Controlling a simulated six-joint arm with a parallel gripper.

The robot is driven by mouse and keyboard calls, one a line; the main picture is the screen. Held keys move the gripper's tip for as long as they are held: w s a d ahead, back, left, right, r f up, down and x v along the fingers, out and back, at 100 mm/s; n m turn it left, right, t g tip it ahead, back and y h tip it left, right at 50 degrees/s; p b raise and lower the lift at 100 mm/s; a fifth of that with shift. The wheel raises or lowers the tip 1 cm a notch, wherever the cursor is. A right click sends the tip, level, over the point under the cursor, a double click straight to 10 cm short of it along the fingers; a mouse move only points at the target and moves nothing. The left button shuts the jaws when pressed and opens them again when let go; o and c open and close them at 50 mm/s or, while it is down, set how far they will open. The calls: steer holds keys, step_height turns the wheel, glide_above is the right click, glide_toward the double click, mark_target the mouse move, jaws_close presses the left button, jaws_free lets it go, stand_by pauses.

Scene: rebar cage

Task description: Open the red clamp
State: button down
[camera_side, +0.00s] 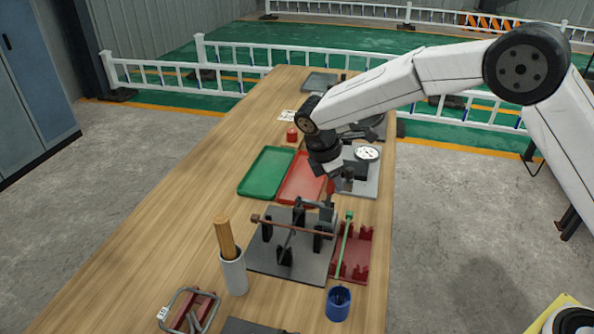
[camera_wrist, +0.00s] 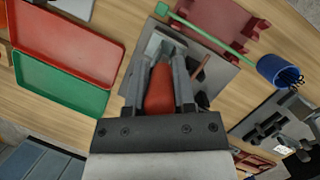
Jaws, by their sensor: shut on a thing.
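My gripper (camera_wrist: 160,80) is shut on the red clamp (camera_wrist: 159,92), whose orange-red handle shows between the two fingers in the wrist view. In the side view my gripper (camera_side: 327,200) is low over the back right of the dark grey fixture plate (camera_side: 258,254). The rest of the clamp is mostly hidden by the fingers, so I cannot tell how far open it is. A rusty bar (camera_side: 278,226) lies across black supports on the plate.
A green rod (camera_side: 345,245) lies by the red rack (camera_side: 357,258) to the right of the plate. A blue cup (camera_side: 338,305) and a white holder with wooden sticks (camera_side: 233,274) stand in front. Green (camera_side: 265,172) and red (camera_side: 300,178) trays lie behind. Bare wood is at left.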

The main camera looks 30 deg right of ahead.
steer(key=shift+s+d+f+m+t+y, duration=0.15)
steer(key=shift+s+d+f+t+y, duration=0.35)
steer(key=shift+s+d+t+y, duration=0.45)
steer(key=shift+s+d+f+m+t+y, duration=0.15)
steer(key=shift+s+d+f+t+y, duration=0.35)
steer(key=shift+t+y, duration=0.7)
steer(key=shift+s+d+t+y, duration=0.15)
steer(key=shift+t+y, duration=0.1)
steer(key=shift+c, duration=2.2)
jaws_free()
steer(key=shift+f, duration=0.1)
steer(key=shift+r, duration=0.2)
steer(key=v, duration=0.7)
steer(key=shift+r, duration=0.25)
steer(key=shift+s, duration=0.15)
